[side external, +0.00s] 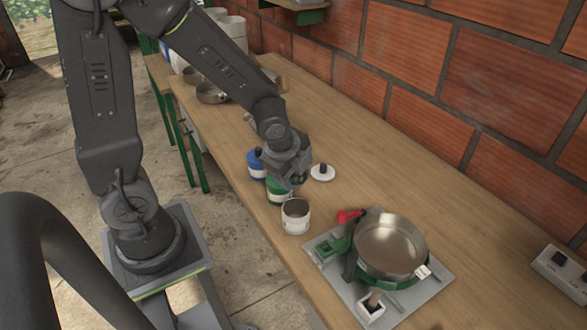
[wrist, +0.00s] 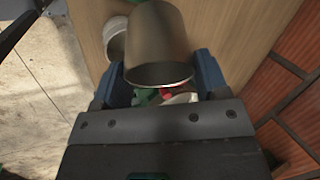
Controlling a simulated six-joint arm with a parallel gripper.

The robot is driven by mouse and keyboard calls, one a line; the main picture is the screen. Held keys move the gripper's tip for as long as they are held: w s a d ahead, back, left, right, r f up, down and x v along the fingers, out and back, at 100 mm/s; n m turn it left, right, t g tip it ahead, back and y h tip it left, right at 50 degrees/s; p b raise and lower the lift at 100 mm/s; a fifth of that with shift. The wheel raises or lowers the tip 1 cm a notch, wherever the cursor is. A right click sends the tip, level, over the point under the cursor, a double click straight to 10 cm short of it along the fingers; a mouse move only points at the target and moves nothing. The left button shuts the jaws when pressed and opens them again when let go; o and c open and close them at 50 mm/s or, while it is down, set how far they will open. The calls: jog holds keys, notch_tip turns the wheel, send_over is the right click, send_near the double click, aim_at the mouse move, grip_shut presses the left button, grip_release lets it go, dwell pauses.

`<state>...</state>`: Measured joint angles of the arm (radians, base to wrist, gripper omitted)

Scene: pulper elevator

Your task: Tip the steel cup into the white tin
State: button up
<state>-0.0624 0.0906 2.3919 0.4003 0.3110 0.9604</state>
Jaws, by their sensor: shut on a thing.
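My gripper (side external: 290,168) is low over the wooden table, near the coloured tins. In the wrist view its blue fingers (wrist: 158,78) are shut on the steel cup (wrist: 158,40), one on each side. The cup is not clearly visible in the side view, where my gripper hides that area. The white tin (side external: 295,217) stands upright and open just in front of my gripper; a pale round edge in the wrist view is probably it (wrist: 114,40).
A blue tin (side external: 256,164) and a green tin (side external: 277,191) stand close by my gripper. A white lid (side external: 323,173) lies to the right. A steel pan (side external: 391,246) sits on a green stand over a grey tray (side external: 429,301). A brick wall (side external: 430,70) borders the table.

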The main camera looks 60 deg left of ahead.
aim_at(298, 186)
jog(key=shift+s+d+f+y, duration=0.1)
jog(key=shift+d+y, duration=0.1)
jog(key=shift+y, duration=0.2)
jog(key=shift+s+d+f+m+t+y, duration=0.1)
jog(key=shift+d+m+t+y, duration=0.05)
jog(key=shift+t+y, duration=0.4)
jog(key=shift+d+m+t+y, duration=0.15)
jog(key=shift+t+y, duration=0.2)
jog(key=shift+y, duration=0.4)
jog(key=y, duration=0.1)
jog(key=d+f+t+y, duration=0.1)
jog(key=m+t+y, duration=0.1)
jog(key=y, duration=0.1)
jog(key=shift+s+d+f, duration=0.15)
jog(key=shift+s+f, duration=0.1)
jog(key=shift+f, duration=0.15)
jog(key=y, duration=0.1)
jog(key=f+t+y, duration=0.1)
jog(key=shift+s+d+t+y, duration=0.15)
jog(key=shift+d+t+y, duration=0.15)
jog(key=shift+d, duration=0.05)
jog(key=t+y, duration=0.1)
jog(key=m+t+y, duration=0.1)
jog(key=shift+s+d+y, duration=0.2)
jog(key=shift+d+y, duration=0.2)
